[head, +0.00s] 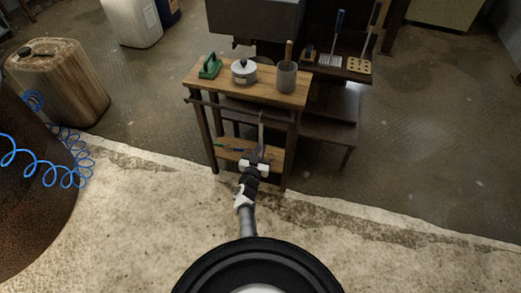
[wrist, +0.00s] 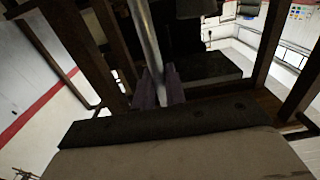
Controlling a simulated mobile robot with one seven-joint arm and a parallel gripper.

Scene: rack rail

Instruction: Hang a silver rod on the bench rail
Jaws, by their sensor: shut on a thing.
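A small wooden bench (head: 222,80) stands ahead in the head view, with a dark rail (head: 205,101) along its front below the top. My gripper (head: 256,158) is low in front of the bench. It is shut on a thin silver rod (head: 262,128), which stands about upright with its upper end near the rail. Whether the rod touches the rail cannot be told. In the wrist view the rod (wrist: 147,38) rises from between the fingertips (wrist: 158,88), tilted slightly left. The rod's upper end is out of that view.
A green-handled tool (head: 210,66), a lidded pot (head: 243,71) and a grey cup (head: 287,78) stand on the bench top. Utensils hang at a dark rack (head: 345,66) to the right. A canister (head: 58,80) and blue coiled hose (head: 45,172) are at left. Floor before the bench is clear.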

